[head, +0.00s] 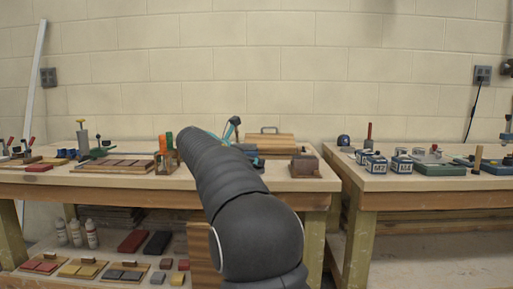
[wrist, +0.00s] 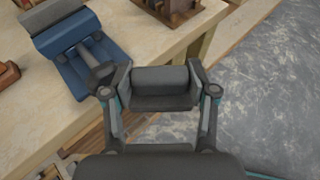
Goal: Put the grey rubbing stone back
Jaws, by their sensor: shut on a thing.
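In the wrist view my gripper (wrist: 160,83) is shut on a dark grey block, the grey rubbing stone (wrist: 162,76), held crosswise between the two fingers. The stone is off the bench, over the bench edge and the floor beyond it. In the head view my arm covers most of the gripper and the stone cannot be made out. On the low shelf of the left bench, a wooden board (head: 107,274) bears grey stones. Beside it are boards with yellow stones (head: 77,270) and red stones (head: 41,266).
The left bench top (head: 222,181) carries a blue tool (wrist: 82,48) and a brown box (head: 305,165). Bottles (head: 76,234), a red block (head: 132,241) and a dark block (head: 156,244) stand on the low shelf. The right bench (head: 400,181) holds labelled tubs. A gap separates the benches.

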